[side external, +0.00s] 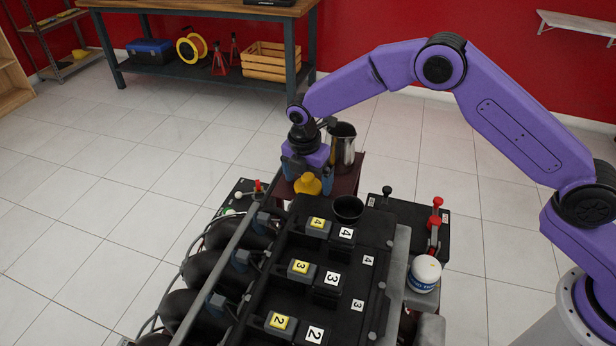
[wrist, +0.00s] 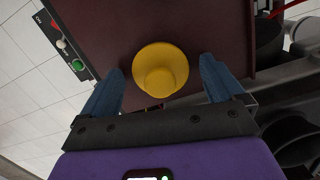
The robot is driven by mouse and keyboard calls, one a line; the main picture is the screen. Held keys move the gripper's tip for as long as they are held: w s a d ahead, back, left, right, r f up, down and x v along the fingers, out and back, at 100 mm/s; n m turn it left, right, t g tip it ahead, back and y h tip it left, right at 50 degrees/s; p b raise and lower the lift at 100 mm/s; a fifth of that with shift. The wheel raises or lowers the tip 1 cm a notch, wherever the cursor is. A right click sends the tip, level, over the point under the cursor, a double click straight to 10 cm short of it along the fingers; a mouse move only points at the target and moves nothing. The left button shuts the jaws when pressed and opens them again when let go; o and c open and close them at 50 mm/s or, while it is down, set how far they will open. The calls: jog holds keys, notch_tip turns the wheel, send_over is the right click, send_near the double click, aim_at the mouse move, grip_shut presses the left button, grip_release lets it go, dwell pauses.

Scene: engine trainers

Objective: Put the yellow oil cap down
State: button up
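The yellow oil cap (side external: 307,185) is at the small dark red stand (side external: 345,184) behind the engine. In the wrist view the cap (wrist: 160,70) appears to rest on the stand's dark red top (wrist: 205,25), round end facing the camera. My gripper (side external: 306,179) points down over it. In the wrist view my gripper (wrist: 162,66) is open, with one blue finger on each side of the cap and a visible gap on both sides. The cap's underside is hidden.
A metal jug (side external: 343,146) stands on the stand close beside my gripper. The black engine (side external: 330,265) with numbered blocks fills the front, with a dark round opening (side external: 348,207) near the stand. A white-and-blue container (side external: 424,273) and a red-handled lever (side external: 435,222) are at right.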

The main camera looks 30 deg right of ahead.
aim_at(305, 180)
notch_tip(305, 180, up, 12)
jog(key=a, duration=0.1)
jog(key=shift+s, duration=0.4)
jog(key=shift+r, duration=0.15)
jog(key=s+d+r+m, duration=0.3)
jog(key=s, duration=0.6)
jog(key=s+d+r+m, duration=0.2)
jog(key=s+d+r, duration=0.1)
jog(key=s, duration=0.5)
jog(key=s+d+f+m, duration=0.1)
jog(key=s+d+m, duration=0.2)
jog(key=s+d, duration=0.4)
jog(key=s+d+f+m+y, duration=0.1)
jog(key=s+d+m, duration=0.3)
jog(key=s, duration=1)
jog(key=d, duration=0.3)
jog(key=shift+d+g+y, duration=0.25)
jog(key=shift+g+y, duration=0.05)
